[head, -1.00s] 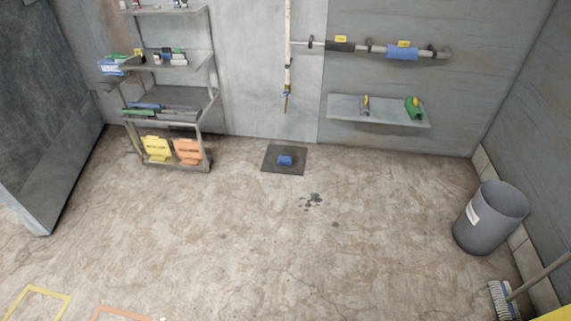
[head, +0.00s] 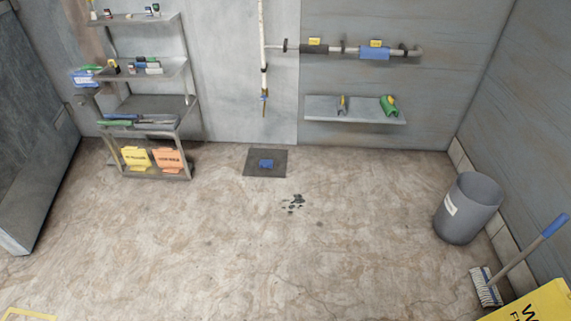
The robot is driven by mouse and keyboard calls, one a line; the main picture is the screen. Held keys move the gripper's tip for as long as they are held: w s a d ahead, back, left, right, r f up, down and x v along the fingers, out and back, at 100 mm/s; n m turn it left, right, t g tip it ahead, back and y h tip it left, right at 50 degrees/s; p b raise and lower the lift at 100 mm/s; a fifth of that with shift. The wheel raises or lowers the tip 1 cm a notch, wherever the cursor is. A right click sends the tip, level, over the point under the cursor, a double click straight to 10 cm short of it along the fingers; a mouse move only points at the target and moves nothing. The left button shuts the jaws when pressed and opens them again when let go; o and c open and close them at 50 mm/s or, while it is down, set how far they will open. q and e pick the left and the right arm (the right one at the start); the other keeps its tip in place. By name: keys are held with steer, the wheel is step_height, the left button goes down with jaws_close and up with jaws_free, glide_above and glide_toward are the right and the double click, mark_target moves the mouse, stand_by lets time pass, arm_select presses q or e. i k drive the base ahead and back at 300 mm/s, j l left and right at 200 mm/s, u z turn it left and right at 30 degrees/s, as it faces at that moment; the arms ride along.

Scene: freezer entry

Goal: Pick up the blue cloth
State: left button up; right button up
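In the head view a small blue cloth (head: 266,163) lies folded or bunched on a dark square mat (head: 252,170) on the floor, near the back wall and below the vertical pipe. It looks uncovered on all sides. Another blue piece (head: 374,53) is wrapped around the horizontal wall pipe (head: 328,49), with a yellow tag above it. Neither of my grippers shows in the head view.
A metal shelf rack (head: 184,120) with yellow and orange signs stands left of the mat. A grey bin (head: 466,215), a broom (head: 485,286) and a yellow sign (head: 540,308) are at right. A wall shelf (head: 355,114) holds tools.

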mark_target(263, 163)
steer(key=i+j+z, duration=0.7)
steer(key=i+j, duration=0.1)
steer(key=j, duration=0.1)
